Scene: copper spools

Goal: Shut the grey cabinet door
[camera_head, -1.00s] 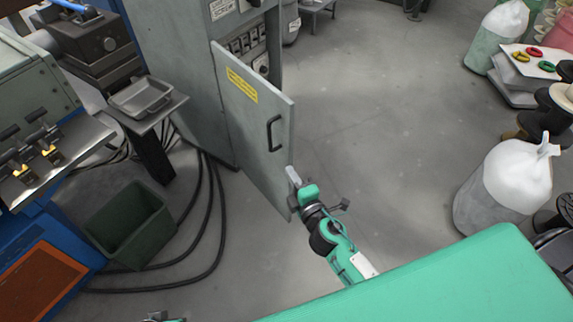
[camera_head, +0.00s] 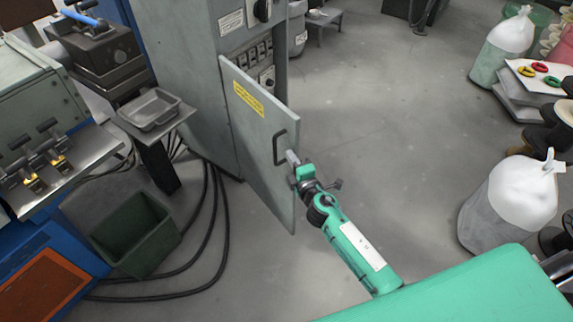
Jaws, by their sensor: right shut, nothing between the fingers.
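The grey cabinet (camera_head: 190,75) stands at the upper middle left. Its grey door (camera_head: 262,140) hangs open towards me, with a yellow label (camera_head: 248,99) and a dark bar handle (camera_head: 279,148). Switches show in the opening behind the door's top edge. My right gripper (camera_head: 292,158) is shut and empty, with its fingertips at the door's free edge, close to the handle. I cannot tell whether the fingertips touch the door. My left gripper is out of view.
A dark green bin (camera_head: 136,236) and black cables (camera_head: 218,215) lie on the floor left of the door. A metal tray (camera_head: 150,110) sits on a stand. White-topped sacks (camera_head: 508,200) stand at the right. The floor right of the door is clear.

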